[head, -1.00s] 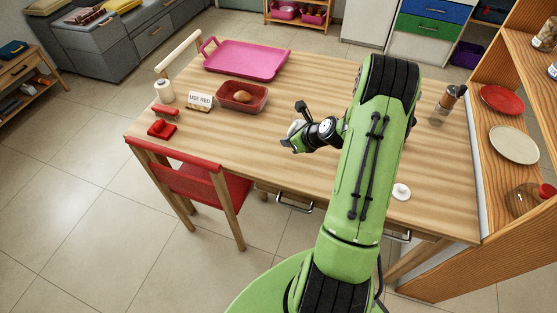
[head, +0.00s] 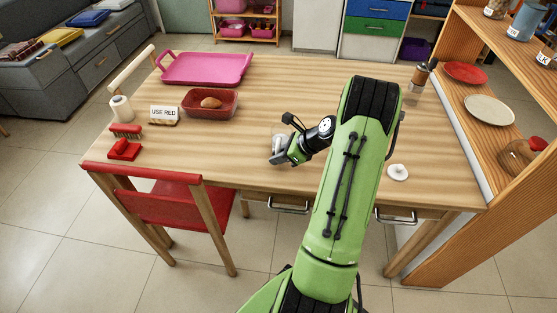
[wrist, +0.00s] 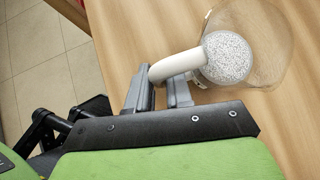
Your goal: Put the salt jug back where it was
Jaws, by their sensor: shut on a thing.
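The salt jug (wrist: 272,45) is a clear round glass vessel with a white handle and a round opening showing white grains. My gripper (wrist: 164,92) is shut on the handle in the wrist view. In the head view my gripper (head: 277,155) is over the front middle of the wooden table, with only a small pale part of the jug (head: 279,142) visible beside it. I cannot tell whether the jug touches the table.
The table (head: 330,75) holds a pink tray (head: 205,68), a red bin with bread (head: 210,116), a "USE RED" sign (head: 164,115), a white lid (head: 398,172) and a pepper mill (head: 420,75). A shelf with plates (head: 489,110) stands right. A red chair (head: 160,205) is at the front left.

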